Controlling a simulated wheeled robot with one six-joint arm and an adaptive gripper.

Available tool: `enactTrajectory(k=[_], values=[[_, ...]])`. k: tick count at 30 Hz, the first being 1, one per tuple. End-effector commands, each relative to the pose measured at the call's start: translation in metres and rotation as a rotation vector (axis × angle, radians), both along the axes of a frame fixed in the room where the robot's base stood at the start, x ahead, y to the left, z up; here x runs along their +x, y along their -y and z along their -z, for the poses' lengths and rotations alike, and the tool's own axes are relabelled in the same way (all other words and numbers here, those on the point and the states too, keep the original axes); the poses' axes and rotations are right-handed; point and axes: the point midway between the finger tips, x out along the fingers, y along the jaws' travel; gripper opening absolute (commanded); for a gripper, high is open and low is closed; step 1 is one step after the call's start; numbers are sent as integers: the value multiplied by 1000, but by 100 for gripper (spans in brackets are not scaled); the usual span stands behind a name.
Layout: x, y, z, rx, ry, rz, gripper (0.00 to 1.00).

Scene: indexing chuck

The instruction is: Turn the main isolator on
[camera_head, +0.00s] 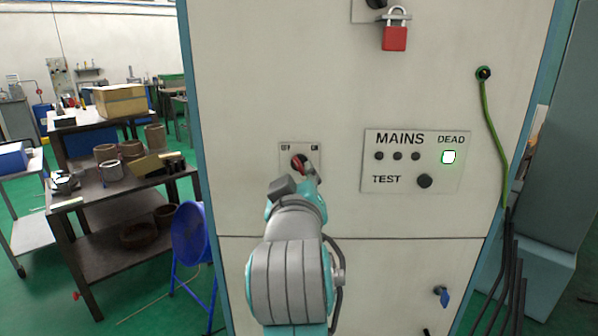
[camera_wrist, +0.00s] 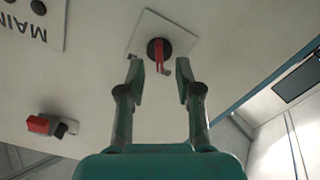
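The main isolator is a red rotary handle (camera_head: 298,162) on a dark round base, set in a small pale plate (camera_head: 287,149) on the cabinet front. The plate has small labels at its upper left and upper right, too small to read surely. In the wrist view, the red handle (camera_wrist: 159,52) stands roughly upright in the picture. My gripper (camera_wrist: 158,68) is open, its two fingers apart on either side of the handle's line, with gaps showing. Whether the fingertips reach beside the handle is unclear. In the head view, my gripper (camera_head: 309,172) partly hides the handle and plate.
A MAINS panel (camera_head: 416,160) to the right has dark lamps, a lit DEAD lamp (camera_head: 449,157) and a black TEST button (camera_head: 424,181). A red padlock (camera_head: 395,37) hangs above. A green cable (camera_head: 490,120) runs down the right side. A blue fan (camera_head: 190,234) stands left.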

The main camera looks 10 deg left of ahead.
Motion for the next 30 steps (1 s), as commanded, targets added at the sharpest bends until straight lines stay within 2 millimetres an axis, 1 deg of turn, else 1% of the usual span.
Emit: enactTrajectory(k=[1,6,10,18,20,21,22,23,30], values=[[8,0,0,0,-1,2,34],[24,-3,0,0,0,1,34],[30,-3,0,0,-1,1,34],[31,-3,0,0,0,1,34],[31,-3,0,0,0,0,19],[31,-3,0,0,0,0,9],[30,-3,0,0,0,1,2],[30,-3,0,0,0,0,0],[30,-3,0,3,0,0,0]])
